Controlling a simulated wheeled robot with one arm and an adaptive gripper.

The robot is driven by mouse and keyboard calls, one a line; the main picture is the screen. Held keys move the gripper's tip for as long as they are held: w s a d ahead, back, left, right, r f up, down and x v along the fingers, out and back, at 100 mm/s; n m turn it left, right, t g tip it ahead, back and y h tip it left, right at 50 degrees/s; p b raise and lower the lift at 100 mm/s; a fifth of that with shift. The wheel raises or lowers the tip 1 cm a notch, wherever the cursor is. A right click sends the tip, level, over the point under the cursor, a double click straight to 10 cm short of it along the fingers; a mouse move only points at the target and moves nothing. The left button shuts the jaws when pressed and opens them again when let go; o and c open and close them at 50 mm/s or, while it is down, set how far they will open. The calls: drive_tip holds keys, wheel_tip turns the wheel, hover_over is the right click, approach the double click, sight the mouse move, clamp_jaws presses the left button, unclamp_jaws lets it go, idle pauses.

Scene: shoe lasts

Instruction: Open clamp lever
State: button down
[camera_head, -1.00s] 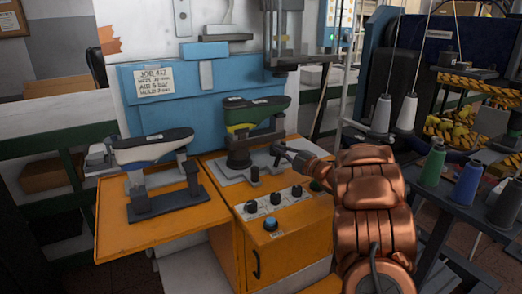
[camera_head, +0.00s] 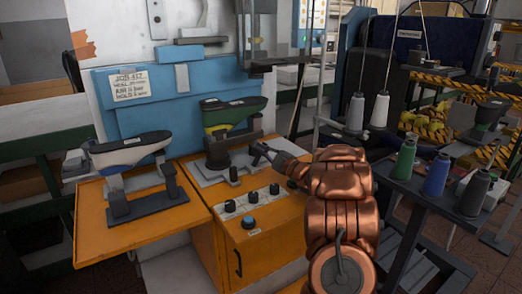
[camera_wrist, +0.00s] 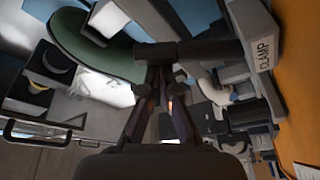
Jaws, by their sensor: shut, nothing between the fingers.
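The orange-topped machine has a clamp with a green-and-yellow shoe last (camera_head: 232,113) held above its grey base plate. The wrist view shows the "CLAMP" label (camera_wrist: 263,47) on a grey block at upper right. A dark bar (camera_wrist: 205,52), which looks like the clamp lever, crosses in front of my fingertips there. My gripper (camera_head: 262,153) is shut and empty, just right of the last's stand. In the wrist view its fingers (camera_wrist: 162,85) meet at or just below the bar; I cannot tell whether they touch it. The green last (camera_wrist: 95,45) also shows at upper left there.
A second last (camera_head: 130,150), white and dark, stands on the orange side table (camera_head: 90,235) at left. Knobs and a blue button (camera_head: 248,222) line the front panel. Thread spools (camera_head: 437,175) stand on a dark rack at right. A blue panel (camera_head: 120,110) closes off the back.

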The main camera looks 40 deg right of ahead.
wheel_tip(320, 180, up, 10)
idle(0.6)
idle(0.6)
